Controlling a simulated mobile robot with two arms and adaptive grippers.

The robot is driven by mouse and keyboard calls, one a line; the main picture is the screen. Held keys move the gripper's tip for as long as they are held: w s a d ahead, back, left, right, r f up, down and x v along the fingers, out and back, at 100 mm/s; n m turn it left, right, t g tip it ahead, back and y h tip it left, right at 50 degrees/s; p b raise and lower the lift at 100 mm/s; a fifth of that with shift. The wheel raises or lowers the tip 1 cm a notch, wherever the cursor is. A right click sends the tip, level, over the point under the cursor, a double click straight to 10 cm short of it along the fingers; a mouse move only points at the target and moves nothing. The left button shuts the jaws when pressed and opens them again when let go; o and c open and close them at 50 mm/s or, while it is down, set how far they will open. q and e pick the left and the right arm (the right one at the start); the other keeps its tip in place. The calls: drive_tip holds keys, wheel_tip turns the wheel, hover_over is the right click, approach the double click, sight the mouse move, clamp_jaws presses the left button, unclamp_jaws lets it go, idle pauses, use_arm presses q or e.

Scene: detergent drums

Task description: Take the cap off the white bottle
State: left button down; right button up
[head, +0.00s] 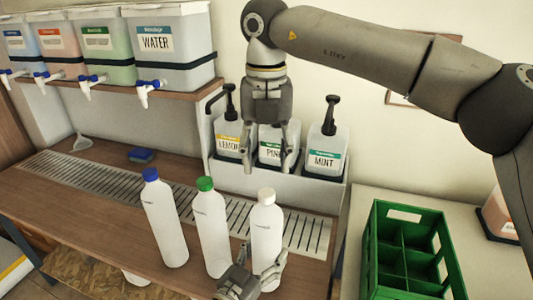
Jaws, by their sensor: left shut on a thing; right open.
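Three white bottles stand in a row at the counter's front: one with a blue cap (150,174), one with a green cap (205,184) and one with a white cap (266,196). The caps sit on all three. My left gripper (262,272) is shut on the lower body of the white-capped bottle (267,235), which stands upright. My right gripper (267,165) is open and empty. It points down above and behind the white cap, apart from it, in front of the pump bottles.
A holder (305,187) with lemon, pine and mint pump bottles stands behind. A metal drain grate (110,184) runs along the wooden counter. A green crate (388,290) is at the right. Drums with taps, including water (170,45), sit on a shelf upper left.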

sight(266, 192)
drive_tip(key=m, duration=0.5)
drive_tip(key=shift+m, duration=0.3)
drive_tip(key=m, duration=1.1)
drive_tip(key=shift+m, duration=0.3)
drive_tip(key=shift+f, duration=4)
drive_tip(key=shift+c, duration=0.5)
